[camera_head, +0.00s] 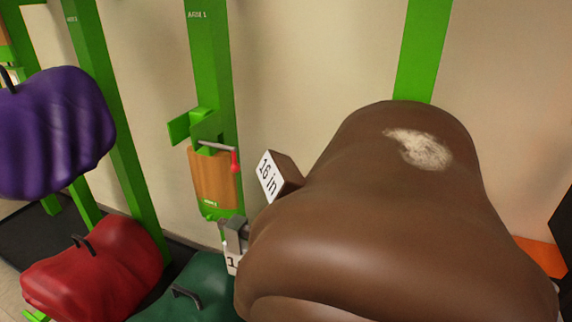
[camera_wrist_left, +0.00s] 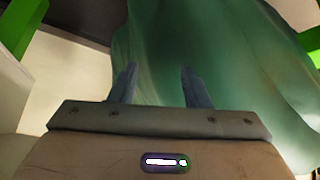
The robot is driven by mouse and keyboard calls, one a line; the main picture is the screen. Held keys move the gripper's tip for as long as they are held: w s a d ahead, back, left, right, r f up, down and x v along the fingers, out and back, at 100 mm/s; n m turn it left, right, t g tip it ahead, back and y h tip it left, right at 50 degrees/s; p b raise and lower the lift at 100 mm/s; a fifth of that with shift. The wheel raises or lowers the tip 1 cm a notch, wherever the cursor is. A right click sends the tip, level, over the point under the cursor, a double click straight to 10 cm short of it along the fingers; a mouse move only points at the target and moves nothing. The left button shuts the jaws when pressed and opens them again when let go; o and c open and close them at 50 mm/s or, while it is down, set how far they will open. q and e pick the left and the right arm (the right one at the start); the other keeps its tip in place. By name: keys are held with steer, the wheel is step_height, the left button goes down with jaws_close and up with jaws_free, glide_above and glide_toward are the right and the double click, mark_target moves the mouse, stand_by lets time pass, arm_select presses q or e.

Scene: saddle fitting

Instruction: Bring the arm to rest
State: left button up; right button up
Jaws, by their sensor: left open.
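My left gripper (camera_wrist_left: 158,84) shows in the left wrist view with its two grey fingers apart and nothing between them. Green material (camera_wrist_left: 225,60) fills much of that view beyond the fingers; I cannot tell whether they touch it. In the head view I cannot make out my left gripper, and my right gripper is not in view. A green saddle-like piece (camera_head: 205,290) with a dark handle lies at the bottom of the head view, partly cut off. A large brown horse-back form (camera_head: 390,215) with a pale patch fills the right.
A block labelled "16 in" (camera_head: 275,177) stands against the brown form's left side. A green post (camera_head: 212,60) carries a wooden block (camera_head: 212,178) and a red-tipped lever (camera_head: 234,160). Red (camera_head: 95,270) and purple (camera_head: 55,130) saddle-like pieces are at left.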

arm_select(q)
steer(key=s+a+f+g, duration=0.2)
steer(key=s+f, duration=0.3)
steer(key=s, duration=0.7)
steer(key=s+a+f+m+g, duration=0.1)
steer(key=s+f, duration=0.4)
steer(key=s, duration=0.8)
steer(key=s+a+f+g+y, duration=0.1)
steer(key=s+a+f+g, duration=0.2)
steer(key=s, duration=0.9)
step_height(320, 180, down, 2)
steer(key=shift+s+f, duration=0.2)
steer(key=shift+s, duration=0.15)
steer(key=shift+w, duration=0.1)
